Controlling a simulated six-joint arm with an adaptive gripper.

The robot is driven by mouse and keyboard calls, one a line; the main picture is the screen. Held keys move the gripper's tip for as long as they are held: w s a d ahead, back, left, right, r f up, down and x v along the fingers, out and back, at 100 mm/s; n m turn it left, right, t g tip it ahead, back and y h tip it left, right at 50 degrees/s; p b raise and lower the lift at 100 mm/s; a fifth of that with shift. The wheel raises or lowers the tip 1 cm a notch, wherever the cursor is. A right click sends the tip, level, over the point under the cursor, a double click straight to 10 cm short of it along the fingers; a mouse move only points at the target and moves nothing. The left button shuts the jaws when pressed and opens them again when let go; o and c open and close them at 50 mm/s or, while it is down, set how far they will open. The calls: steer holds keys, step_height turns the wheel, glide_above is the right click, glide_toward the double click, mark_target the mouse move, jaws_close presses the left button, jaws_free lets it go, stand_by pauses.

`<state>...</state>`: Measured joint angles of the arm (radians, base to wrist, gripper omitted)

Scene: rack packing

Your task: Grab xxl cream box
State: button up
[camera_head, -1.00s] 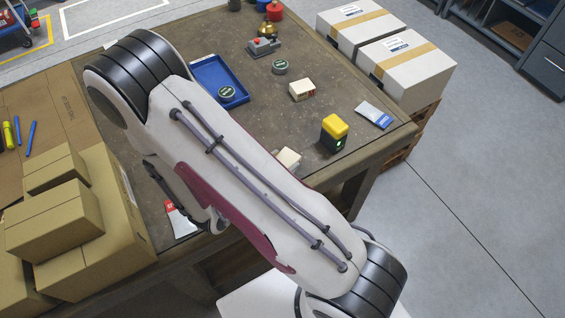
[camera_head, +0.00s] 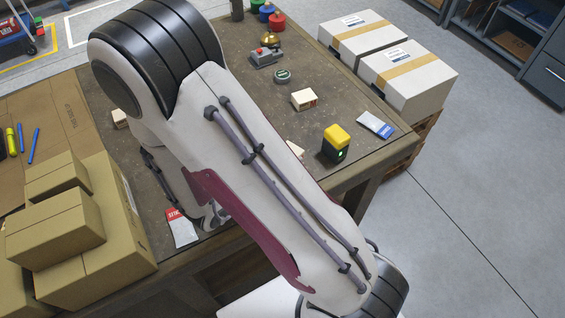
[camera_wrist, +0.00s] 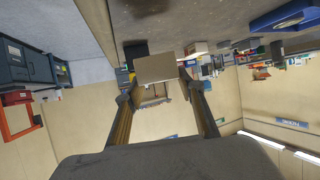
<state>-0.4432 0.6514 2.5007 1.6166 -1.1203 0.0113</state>
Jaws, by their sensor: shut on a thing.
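My gripper (camera_wrist: 157,86) shows in the wrist view, its two fingers shut on a plain beige box (camera_wrist: 160,69) at the fingertips. The beige face turned to the camera bears no readable print. In the head view my own arm hides the gripper. There a cream box (camera_head: 303,99) with a dark reddish side sits on the table, apart from the arm. Another pale box (camera_head: 295,149) is mostly hidden behind my arm. A small cream box (camera_head: 121,118) shows at the left edge of my arm; I cannot tell whether it is the held one.
On the worktable (camera_head: 350,165) are a yellow-and-black block (camera_head: 336,143), a blue-and-white packet (camera_head: 375,124), a round green tin (camera_head: 282,76) and a red-and-white packet (camera_head: 181,228). Brown cartons (camera_head: 75,235) are stacked at the left. The blue tray (camera_wrist: 283,16) shows in the wrist view.

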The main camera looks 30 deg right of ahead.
steer(key=shift+r, duration=1.4)
